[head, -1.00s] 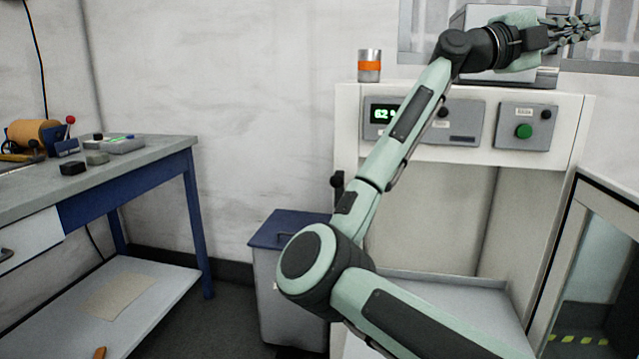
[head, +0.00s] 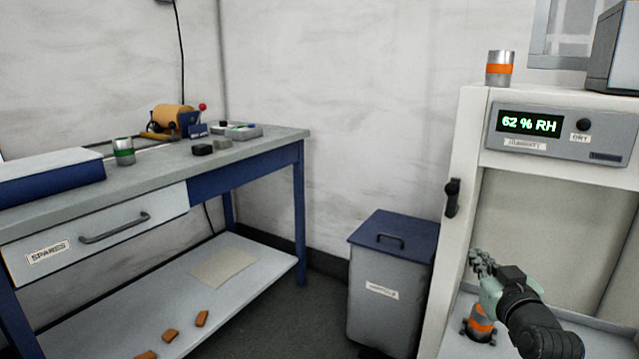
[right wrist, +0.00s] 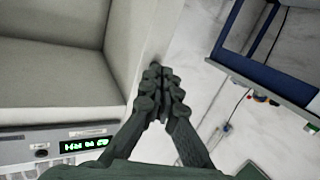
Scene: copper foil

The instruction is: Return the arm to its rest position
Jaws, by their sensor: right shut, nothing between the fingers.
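My right gripper (head: 478,262) is at the lower right of the head view, in front of the white cabinet's lower bay. Its fingers are shut with nothing between them, and the right wrist view shows the fingertips (right wrist: 158,82) together. My left gripper is not in view.
The white cabinet (head: 462,150) has a display reading 62 % RH (head: 528,124). Another orange-banded can (head: 499,68) stands on its top. A grey bin with a blue lid (head: 392,240) stands left of it. A blue workbench (head: 250,155) with a SPARES drawer (head: 95,232) is at left.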

